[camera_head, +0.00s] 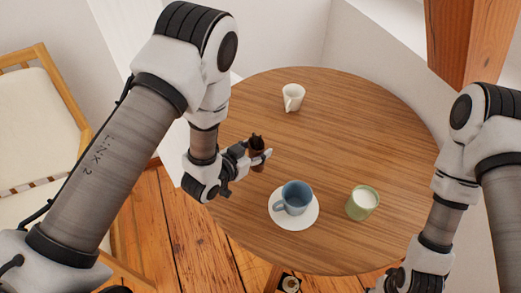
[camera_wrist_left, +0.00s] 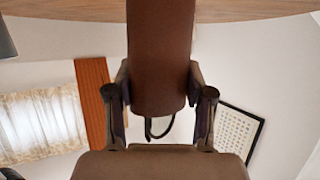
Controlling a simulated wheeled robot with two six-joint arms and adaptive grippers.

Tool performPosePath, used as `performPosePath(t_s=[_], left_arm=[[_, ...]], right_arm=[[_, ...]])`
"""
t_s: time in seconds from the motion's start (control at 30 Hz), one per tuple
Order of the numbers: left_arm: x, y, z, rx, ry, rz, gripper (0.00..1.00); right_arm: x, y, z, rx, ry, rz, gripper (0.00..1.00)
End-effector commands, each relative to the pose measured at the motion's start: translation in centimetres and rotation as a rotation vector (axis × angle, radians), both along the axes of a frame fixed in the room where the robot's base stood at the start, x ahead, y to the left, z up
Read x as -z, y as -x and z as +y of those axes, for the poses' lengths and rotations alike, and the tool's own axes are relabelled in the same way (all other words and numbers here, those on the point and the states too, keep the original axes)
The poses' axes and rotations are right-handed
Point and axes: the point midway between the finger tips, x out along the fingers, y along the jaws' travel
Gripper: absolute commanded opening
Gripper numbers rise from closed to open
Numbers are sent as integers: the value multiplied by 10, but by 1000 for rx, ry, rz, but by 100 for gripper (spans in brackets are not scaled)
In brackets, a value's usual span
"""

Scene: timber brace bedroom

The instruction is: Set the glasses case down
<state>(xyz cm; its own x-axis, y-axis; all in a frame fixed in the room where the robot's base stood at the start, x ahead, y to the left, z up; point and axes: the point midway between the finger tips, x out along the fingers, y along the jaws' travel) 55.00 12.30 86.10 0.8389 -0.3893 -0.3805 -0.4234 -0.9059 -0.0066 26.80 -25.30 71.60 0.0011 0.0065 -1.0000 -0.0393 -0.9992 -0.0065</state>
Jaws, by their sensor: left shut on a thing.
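The glasses case (camera_head: 257,160) is a dark brown, narrow piece in my left gripper (camera_head: 262,156), near the left side of the round wooden table (camera_head: 340,130). In the left wrist view the brown case (camera_wrist_left: 160,55) sits between the two fingers (camera_wrist_left: 160,98), which are shut on it. The case runs up out of that view's top edge, where a strip of tabletop (camera_wrist_left: 70,10) shows. I cannot tell whether the case touches the table. My right gripper (camera_head: 402,280) is at the bottom right, cut off by the frame edge, its fingers unclear.
A blue mug (camera_head: 296,196) stands on a white saucer (camera_head: 280,219), just right of and nearer than the case. A green cup (camera_head: 361,204) with white contents is further right. A white cup (camera_head: 293,97) stands at the back.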

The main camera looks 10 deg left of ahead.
Motion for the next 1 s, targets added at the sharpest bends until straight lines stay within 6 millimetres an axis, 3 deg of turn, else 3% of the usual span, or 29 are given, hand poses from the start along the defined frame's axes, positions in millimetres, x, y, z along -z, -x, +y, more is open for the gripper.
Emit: performPosePath(t_s=[0.23,0.5,0.87,0.9,0.93,1.0], left_arm=[[3,-20,-8,-1,0,0,18],[35,-18,-7,-2,1,2,18],[42,-18,-7,-1,0,0,18],[41,-18,-7,-1,0,0,63],[40,-18,-7,-1,0,0,74],[40,-18,-7,-1,0,1,78]], right_arm=[[-5,0,0,0,0,0,40],[-12,0,0,0,0,0,40],[-8,0,0,0,0,0,40],[-9,0,0,0,0,0,40],[-9,0,0,0,0,0,40],[-9,0,0,0,0,0,40]])
